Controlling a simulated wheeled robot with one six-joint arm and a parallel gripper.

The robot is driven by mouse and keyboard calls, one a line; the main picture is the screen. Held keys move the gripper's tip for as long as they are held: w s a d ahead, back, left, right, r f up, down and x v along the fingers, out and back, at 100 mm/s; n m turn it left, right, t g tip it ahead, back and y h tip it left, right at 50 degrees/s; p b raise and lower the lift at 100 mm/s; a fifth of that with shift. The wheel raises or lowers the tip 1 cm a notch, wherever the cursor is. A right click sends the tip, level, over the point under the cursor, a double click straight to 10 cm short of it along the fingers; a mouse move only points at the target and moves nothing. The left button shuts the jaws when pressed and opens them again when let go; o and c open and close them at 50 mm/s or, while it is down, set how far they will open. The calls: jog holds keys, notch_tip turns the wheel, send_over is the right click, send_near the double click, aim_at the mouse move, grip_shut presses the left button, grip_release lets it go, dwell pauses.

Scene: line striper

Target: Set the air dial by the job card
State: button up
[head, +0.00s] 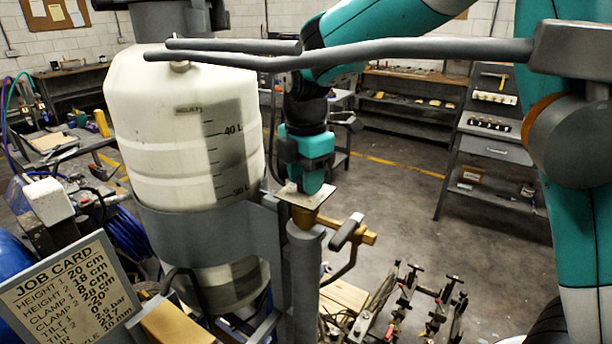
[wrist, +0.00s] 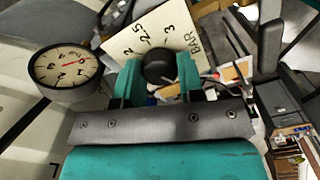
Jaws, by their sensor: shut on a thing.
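My gripper (wrist: 159,78) is shut on the black air dial knob (wrist: 159,66) in the wrist view. The knob sits on a cream scale plate (wrist: 122,46) marked 2, 2.5, 3 and BAR. I cannot make out a pointer mark on the knob. In the head view my gripper (head: 306,180) is above the tilted plate (head: 303,197) on a post, and hides the knob. The job card (head: 75,297) leans at lower left; a "2.5 bar" line is readable near its bottom, its row name cut off.
A round gauge (wrist: 67,68) with a red needle is left of the knob; its exact reading is unclear. A large white tank (head: 180,130) stands left of my gripper. Clamps and rails (head: 420,305) lie below right. Open floor (head: 400,190) lies behind.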

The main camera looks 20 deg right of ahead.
jog(key=m, duration=0.5)
jog(key=shift+r, duration=0.1)
jog(key=m, duration=0.5)
jog(key=shift+m+p, duration=0.3)
jog(key=shift+m, duration=0.1)
jog(key=m, duration=0.9)
jog(key=shift+m, duration=0.4)
jog(key=m, duration=0.4)
jog(key=shift+w+m+p, duration=0.1)
jog(key=shift+m+p, duration=0.2)
jog(key=m, duration=0.5)
jog(key=shift+m, duration=0.3)
jog(key=m, duration=0.5)
jog(key=shift+m, duration=2.5)
jog(key=shift+r, duration=0.1)
